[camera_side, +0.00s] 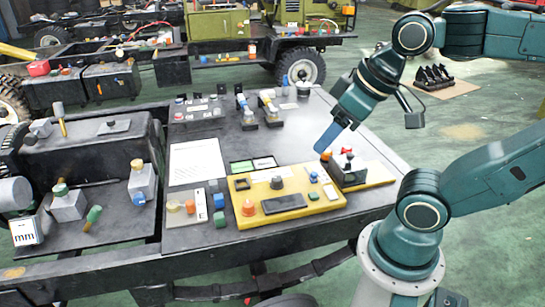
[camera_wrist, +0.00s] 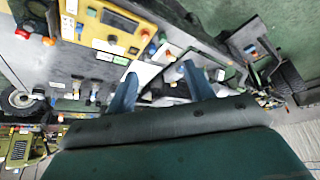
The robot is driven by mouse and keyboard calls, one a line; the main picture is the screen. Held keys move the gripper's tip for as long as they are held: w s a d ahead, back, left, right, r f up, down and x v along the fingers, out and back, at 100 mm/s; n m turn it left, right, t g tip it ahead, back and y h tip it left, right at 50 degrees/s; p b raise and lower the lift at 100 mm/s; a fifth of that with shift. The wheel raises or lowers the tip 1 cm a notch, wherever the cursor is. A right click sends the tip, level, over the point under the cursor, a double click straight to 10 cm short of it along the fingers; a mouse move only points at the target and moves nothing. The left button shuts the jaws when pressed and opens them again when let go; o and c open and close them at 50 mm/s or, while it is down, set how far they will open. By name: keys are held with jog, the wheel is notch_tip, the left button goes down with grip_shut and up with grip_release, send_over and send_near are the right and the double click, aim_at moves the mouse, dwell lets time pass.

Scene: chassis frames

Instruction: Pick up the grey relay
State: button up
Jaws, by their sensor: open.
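My gripper (camera_side: 325,142) hangs above the right part of the dark work table, fingers pointing down and left. In the wrist view its two blue fingers (camera_wrist: 160,72) are apart, with nothing held between them. A yellow board (camera_side: 240,221) lies below and left of it, carrying a black rectangular part (camera_side: 284,204), a dark knob (camera_side: 276,182), an orange button (camera_side: 248,208) and small blue parts. I cannot tell for certain which part is the grey relay.
A white sheet (camera_side: 196,162) lies on the table's left. Small upright parts (camera_side: 268,108) stand along the back edge. Grey blocks and tools (camera_side: 67,204) sit on the left bench. A green vehicle (camera_side: 224,25) stands behind. Open floor (camera_side: 465,130) lies to the right.

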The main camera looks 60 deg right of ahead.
jog(key=w+d+f+n+g+y, duration=0.1)
jog(key=w+d+f+n, duration=0.15)
jog(key=w, duration=0.95)
jog(key=w+d+f+n+g, duration=0.1)
jog(key=w+d+n, duration=0.2)
jog(key=w, duration=0.9)
jog(key=w+d+f+n+y, duration=0.1)
jog(key=w+d+f, duration=0.4)
jog(key=f, duration=0.5)
jog(key=w+d+f+n+y, duration=0.1)
jog(key=w+d+f+n, duration=0.1)
jog(key=w+d+f, duration=0.3)
jog(key=w+f, duration=0.3)
jog(key=f, duration=0.3)
jog(key=shift+w+d, duration=0.2)
jog(key=shift+w, duration=0.2)
jog(key=shift+f, duration=0.1)
send_over(215, 182)
jog(key=s+d, duration=0.1)
jog(key=shift+s+d+f, duration=0.1)
jog(key=shift+f, duration=1.85)
jog(key=shift+s+d+f, duration=0.1)
jog(key=shift+f, duration=1.85)
